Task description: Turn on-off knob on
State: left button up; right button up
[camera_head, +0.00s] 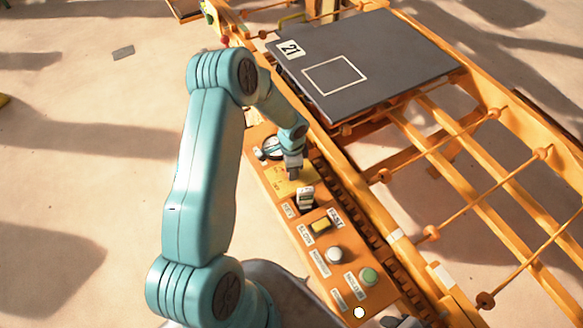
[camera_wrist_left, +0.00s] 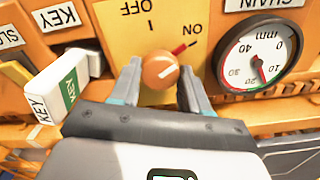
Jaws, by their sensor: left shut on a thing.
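The orange on-off knob (camera_wrist_left: 160,71) sits on a yellow plate (camera_wrist_left: 122,38) marked OFF, I and ON, upside down in the left wrist view. A white line on its face and a red pointer beside it slant to the upper right, toward the ON side. My left gripper (camera_wrist_left: 159,86) has one finger on each side of the knob and is shut on it. In the head view my left gripper (camera_head: 293,172) is over the yellow plate (camera_head: 280,185) and hides the knob. My right gripper is not in view.
A white-and-green key block (camera_wrist_left: 62,88) stands beside the knob, close to my gripper; it also shows in the head view (camera_head: 305,197). A round gauge (camera_wrist_left: 258,62) is on the other side. Yellow (camera_head: 320,226), white (camera_head: 334,254) and green (camera_head: 369,276) buttons line the orange panel.

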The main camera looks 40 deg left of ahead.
pick_arm(q)
jog(key=shift+w+m, duration=0.1)
jog(key=shift+m, duration=0.4)
dwell(0.3)
jog(key=o, duration=1.1)
jog(key=shift+c, duration=0.2)
jog(key=shift+r, duration=0.15)
notch_tip(320, 180, up, 16)
